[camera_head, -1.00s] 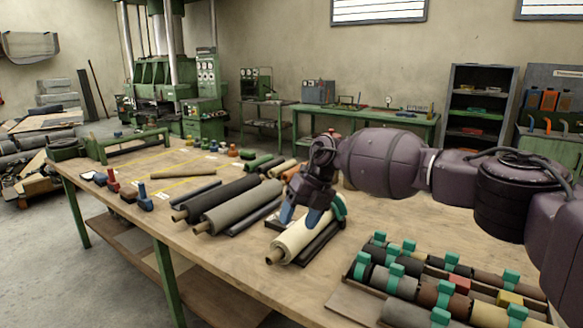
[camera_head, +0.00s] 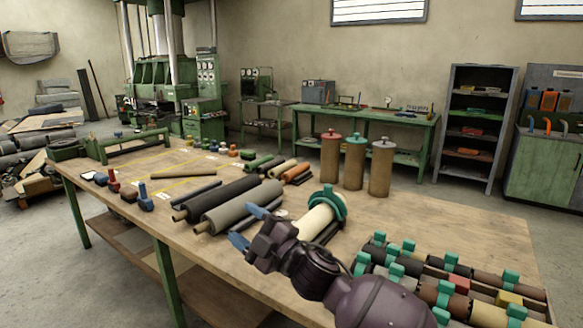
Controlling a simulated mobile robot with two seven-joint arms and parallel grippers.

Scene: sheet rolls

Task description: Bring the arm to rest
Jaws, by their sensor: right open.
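My right gripper (camera_head: 256,226) is open and empty. It shows near the front edge of the workbench (camera_head: 470,222), its blue fingers pointing left, with my right arm reaching in from the bottom. Just behind it lies a cream roll (camera_head: 314,222) with a teal clamp (camera_head: 328,203) around its far end. My wrist hides the roll's near end. The gripper looks apart from the roll, though the gap is hard to judge. My left gripper is not in view.
A grey roll (camera_head: 234,212) and a dark roll (camera_head: 216,196) lie left of the gripper. Rolls with teal clamps (camera_head: 450,262) fill a rack at the front right. Three brown canisters (camera_head: 354,165) stand at the back. The bench's right middle is clear.

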